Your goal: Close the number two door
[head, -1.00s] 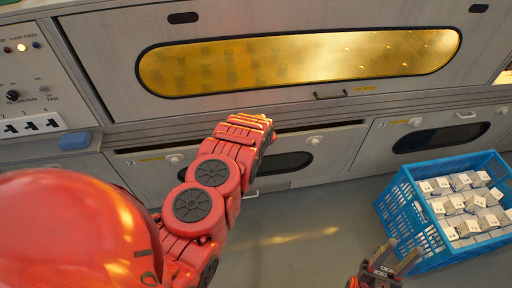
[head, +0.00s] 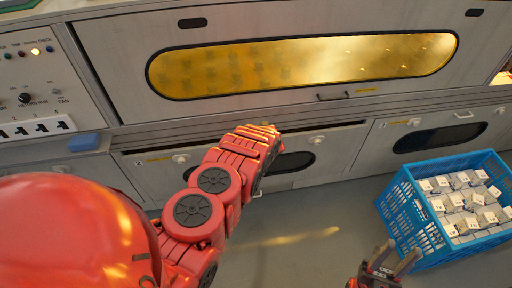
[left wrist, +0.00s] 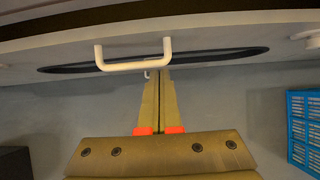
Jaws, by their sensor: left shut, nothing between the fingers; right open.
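The lower middle door (head: 295,162), with a dark oval window and white knobs, is partly hidden behind my left arm. In the left wrist view a white handle (left wrist: 135,66) stands out from a door face whose dark oval window (left wrist: 210,57) is strongly foreshortened. My left gripper (left wrist: 158,75) is shut and empty, its fingertips at the handle; whether they touch is unclear. My right gripper (head: 393,256) is open and empty, low in the head view beside the blue crate.
The blue crate (head: 416,212) of small white boxes stands on the floor at right. Another lower door (head: 400,165) with an oval window is behind it. A yellow-lit window (head: 300,65) is above, and a control panel (head: 30,80) at left. Floor between is clear.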

